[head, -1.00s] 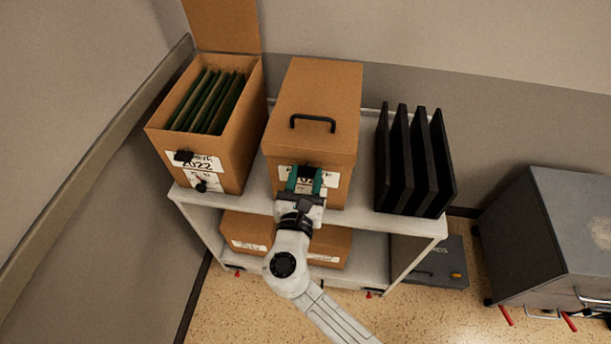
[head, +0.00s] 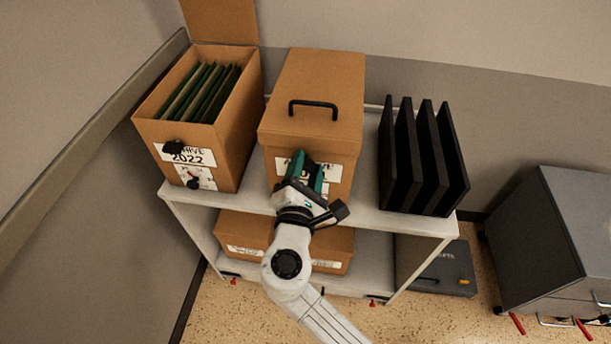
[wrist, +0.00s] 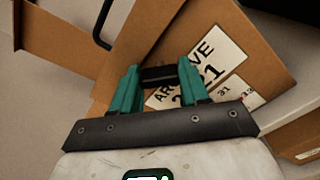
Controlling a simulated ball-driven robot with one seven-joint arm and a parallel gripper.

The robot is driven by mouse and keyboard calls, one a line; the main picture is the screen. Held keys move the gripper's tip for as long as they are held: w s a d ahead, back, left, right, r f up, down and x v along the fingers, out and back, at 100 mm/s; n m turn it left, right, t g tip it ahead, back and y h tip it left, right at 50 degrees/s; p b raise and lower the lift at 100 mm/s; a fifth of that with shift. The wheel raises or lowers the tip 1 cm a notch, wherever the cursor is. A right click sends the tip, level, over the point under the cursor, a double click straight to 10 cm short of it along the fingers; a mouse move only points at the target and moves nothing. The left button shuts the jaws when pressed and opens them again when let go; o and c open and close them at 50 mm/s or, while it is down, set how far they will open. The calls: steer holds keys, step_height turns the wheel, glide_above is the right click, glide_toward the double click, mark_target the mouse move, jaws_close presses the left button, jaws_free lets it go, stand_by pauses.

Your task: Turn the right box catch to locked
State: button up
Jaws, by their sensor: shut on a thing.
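The right box (head: 318,95) is brown cardboard with a closed lid, standing on the shelf unit. Its front label (wrist: 205,62) reads ARCHIVE and 21 in the wrist view, where the box looks tilted. My gripper (head: 312,172) is at the upper front of this box. Its green fingers (wrist: 160,82) are shut on the black catch (wrist: 159,75), which shows between them in the wrist view. The catch is hidden behind the fingers in the head view, so its exact angle on the box is hard to tell.
An open box (head: 196,150) of green folders stands close on the left. Black upright dividers (head: 425,160) stand on the right of the white shelf (head: 375,215). A grey cabinet (head: 560,250) stands on the floor at right.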

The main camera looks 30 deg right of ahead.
steer(key=m+b, duration=0.4)
steer(key=shift+d+m, duration=0.15)
steer(key=shift+m, duration=0.25)
steer(key=shift+m+b, duration=1.9)
steer(key=shift+m, duration=0.3)
steer(key=o, duration=1.1)
steer(key=shift+c, duration=0.2)
steer(key=shift+f, duration=0.1)
steer(key=shift+s, duration=0.1)
